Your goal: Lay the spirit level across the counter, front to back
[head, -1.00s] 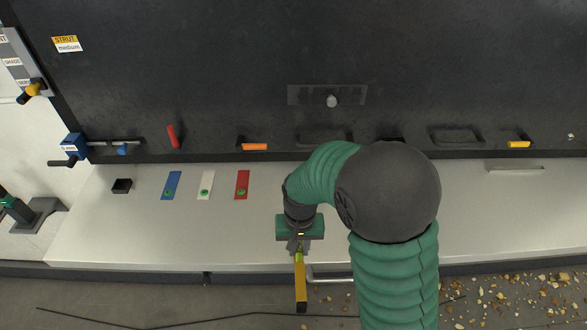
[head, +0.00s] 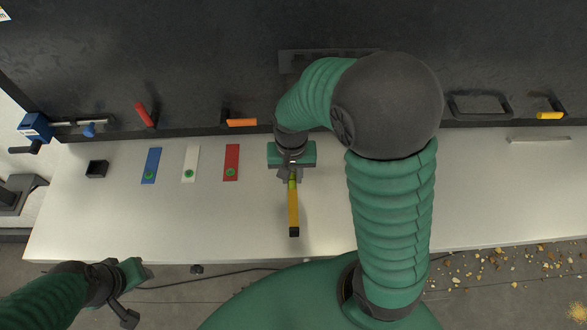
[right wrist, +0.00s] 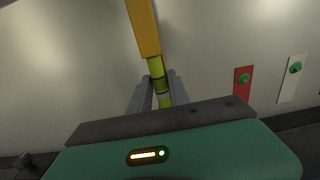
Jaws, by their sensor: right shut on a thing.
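The yellow spirit level (head: 293,208) has a dark end cap and a greenish-yellow vial section. My right gripper (head: 291,178) is shut on it near the vial, at its far end. In the head view the level points front to back over the pale counter (head: 330,215), its dark end short of the front edge. I cannot tell whether it touches the surface. In the right wrist view the level (right wrist: 145,30) runs up and away from between the fingers. My left gripper (head: 126,300) hangs at the lower left, in front of the counter; its finger opening is unclear.
Blue (head: 151,166), white (head: 190,164) and red (head: 231,163) strips with green discs lie left of the level. A small black box (head: 97,169) stands farther left. A dark panel (head: 210,60) with coloured-handled items rises behind. Counter around the level is clear.

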